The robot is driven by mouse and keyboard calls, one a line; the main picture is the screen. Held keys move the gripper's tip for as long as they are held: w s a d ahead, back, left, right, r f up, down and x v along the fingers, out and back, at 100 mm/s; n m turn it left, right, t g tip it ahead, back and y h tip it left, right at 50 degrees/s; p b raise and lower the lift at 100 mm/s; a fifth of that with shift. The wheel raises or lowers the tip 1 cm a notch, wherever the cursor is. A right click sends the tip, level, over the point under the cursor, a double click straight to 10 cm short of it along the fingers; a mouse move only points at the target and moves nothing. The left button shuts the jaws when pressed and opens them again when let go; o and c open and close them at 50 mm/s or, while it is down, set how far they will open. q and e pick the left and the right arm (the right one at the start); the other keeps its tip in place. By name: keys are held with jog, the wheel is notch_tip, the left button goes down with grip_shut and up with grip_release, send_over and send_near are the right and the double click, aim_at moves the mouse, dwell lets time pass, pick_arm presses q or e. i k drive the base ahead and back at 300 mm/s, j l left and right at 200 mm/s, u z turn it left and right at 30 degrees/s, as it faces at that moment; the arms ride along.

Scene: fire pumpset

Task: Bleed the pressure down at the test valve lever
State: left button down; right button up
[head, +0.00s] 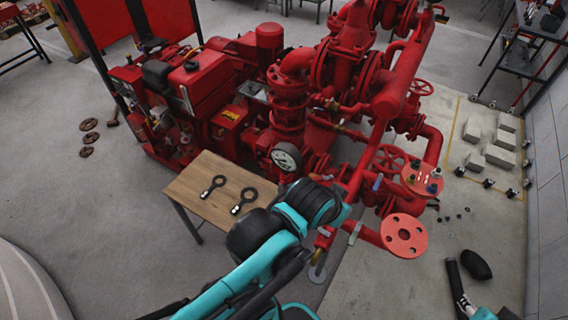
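A small blue lever (377,182) stands on the red pipework left of a red handwheel. A pale grey-green lever (355,233) sits lower, on the pipe that leads to a round red flange (404,235). I cannot tell which of them is the test valve lever. A white-faced pressure gauge (286,157) is on the pump side; its reading is too small to make out. My left teal and black arm reaches up from the bottom, its wrist in front of the lower pipework. The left fingers are hidden. My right arm shows at the lower right, without visible fingers.
A wooden table (205,203) with two black ring-ended tools (244,201) stands left of my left arm. The red pumpset (350,50) fills the centre. Grey blocks (490,145) lie on the floor at right, near a wall. Open floor lies at left.

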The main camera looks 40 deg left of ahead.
aim_at(317, 179)
jog(key=k+l+u, duration=0.1)
jog(key=u, duration=0.4)
jog(key=k+u, duration=0.1)
jog(key=u, duration=0.35)
jog(key=k+u, duration=0.1)
jog(key=u, duration=0.4)
